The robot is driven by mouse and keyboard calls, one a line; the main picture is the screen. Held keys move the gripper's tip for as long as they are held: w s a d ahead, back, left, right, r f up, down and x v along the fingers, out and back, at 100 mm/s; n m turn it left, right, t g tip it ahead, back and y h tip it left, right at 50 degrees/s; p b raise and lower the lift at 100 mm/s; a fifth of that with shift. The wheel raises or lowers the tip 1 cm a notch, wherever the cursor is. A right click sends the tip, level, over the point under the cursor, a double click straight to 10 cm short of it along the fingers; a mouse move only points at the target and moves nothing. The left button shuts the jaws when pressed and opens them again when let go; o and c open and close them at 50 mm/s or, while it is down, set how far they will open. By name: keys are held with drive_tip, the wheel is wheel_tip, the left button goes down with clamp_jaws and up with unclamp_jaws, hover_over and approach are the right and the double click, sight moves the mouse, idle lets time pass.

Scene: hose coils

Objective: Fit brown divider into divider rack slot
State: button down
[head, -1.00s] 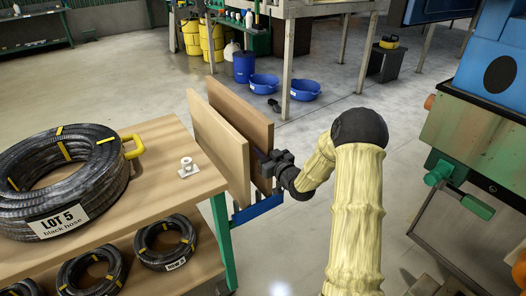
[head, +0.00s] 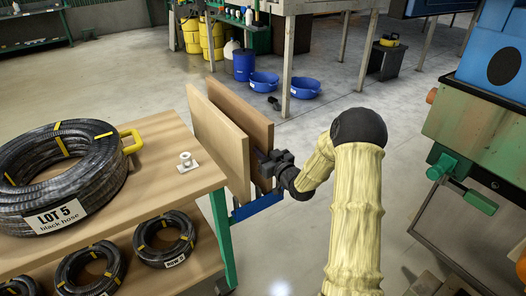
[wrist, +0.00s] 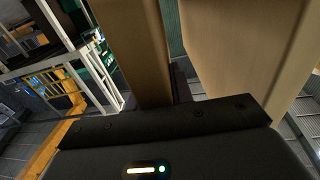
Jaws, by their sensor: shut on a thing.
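The brown divider (head: 243,110) is an upright board beside the table's right end, just behind a lighter tan board (head: 217,135). My gripper (head: 272,166) is shut on the brown divider's right edge. In the wrist view the brown divider (wrist: 135,45) rises from the jaws, with the tan board (wrist: 240,45) to its right and a gap between them. The blue divider rack (head: 257,206) is at the table's right side, below the boards. The tan board hides much of the brown divider's lower part, so I cannot tell whether it sits in a slot.
The wooden table (head: 165,140) carries a black hose coil (head: 60,170) labelled LOT 5 and a small white fitting (head: 186,162). Smaller coils lie on its lower shelf. A green and blue machine (head: 480,120) stands at the right.

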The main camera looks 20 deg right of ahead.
drive_tip(key=shift+f+b, duration=0.5)
drive_tip(key=shift+f, duration=0.15)
idle(0.5)
drive_tip(key=c, duration=1.1)
unclamp_jaws()
drive_tip(key=shift+c, duration=0.2)
drive_tip(key=shift+s+d, duration=0.1)
drive_tip(key=v, duration=1.7)
drive_tip(key=shift+p, duration=0.3)
